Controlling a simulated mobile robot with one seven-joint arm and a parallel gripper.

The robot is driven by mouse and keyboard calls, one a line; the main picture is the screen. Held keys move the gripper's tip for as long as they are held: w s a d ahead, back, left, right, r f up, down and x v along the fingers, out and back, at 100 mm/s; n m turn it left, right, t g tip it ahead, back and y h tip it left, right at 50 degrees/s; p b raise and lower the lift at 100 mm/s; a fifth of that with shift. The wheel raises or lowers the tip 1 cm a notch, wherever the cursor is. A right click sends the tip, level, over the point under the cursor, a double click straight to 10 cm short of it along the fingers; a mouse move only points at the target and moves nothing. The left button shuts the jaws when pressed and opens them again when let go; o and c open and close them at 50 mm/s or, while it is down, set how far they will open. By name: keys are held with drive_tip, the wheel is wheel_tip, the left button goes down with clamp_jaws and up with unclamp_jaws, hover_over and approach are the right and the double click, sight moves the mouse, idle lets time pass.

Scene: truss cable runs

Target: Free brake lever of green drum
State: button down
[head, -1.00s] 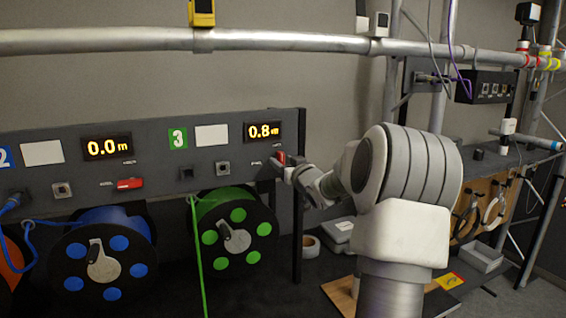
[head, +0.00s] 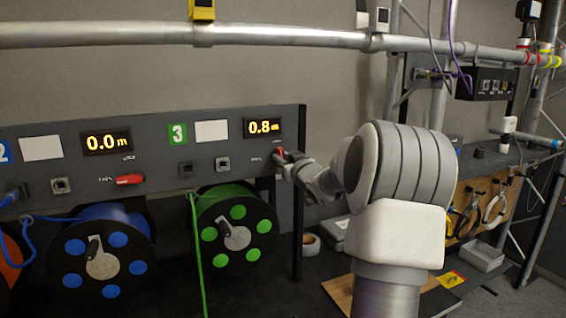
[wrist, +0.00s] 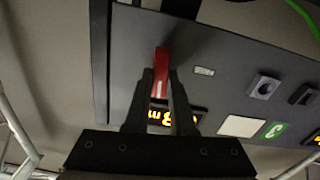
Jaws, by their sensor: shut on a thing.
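The green drum (head: 222,259) hangs under the panel section marked 3, with a green cable (head: 197,240) running down its left side. Its brake lever (head: 279,152) is the small red handle at the panel's right end, mostly covered by my gripper (head: 286,158) in the head view. In the wrist view the red lever (wrist: 161,58) stands between the fingertips of my gripper (wrist: 161,75), which is shut on it. The lever lies roughly parallel to the panel's end edge, so it looks upright. The display (head: 262,127) above reads 0.8 m.
The blue drum (head: 75,246) is at left; its red lever (head: 129,179) lies level. A dark post (head: 298,240) stands below the panel's right end. A pipe (head: 280,38) crosses above. A workbench with coiled cables (head: 494,207) is at right.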

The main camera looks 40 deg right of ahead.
drive_tip(key=shift+w+a+f+n+b, duration=0.1)
drive_tip(key=shift+a+f+n+b, duration=0.05)
drive_tip(key=shift+n+b, duration=2.3)
drive_tip(key=shift+s+a+f+n+b, duration=0.1)
drive_tip(key=shift+a+f+n+b, duration=0.1)
drive_tip(key=shift+n+b, duration=2.15)
drive_tip(key=shift+w+a+f+n+b, duration=0.15)
drive_tip(key=shift+n+b, duration=1.3)
drive_tip(key=shift+n, duration=1.95)
drive_tip(key=c, duration=0.8)
unclamp_jaws()
drive_tip(key=shift+d, duration=0.1)
drive_tip(key=shift+o, duration=0.2)
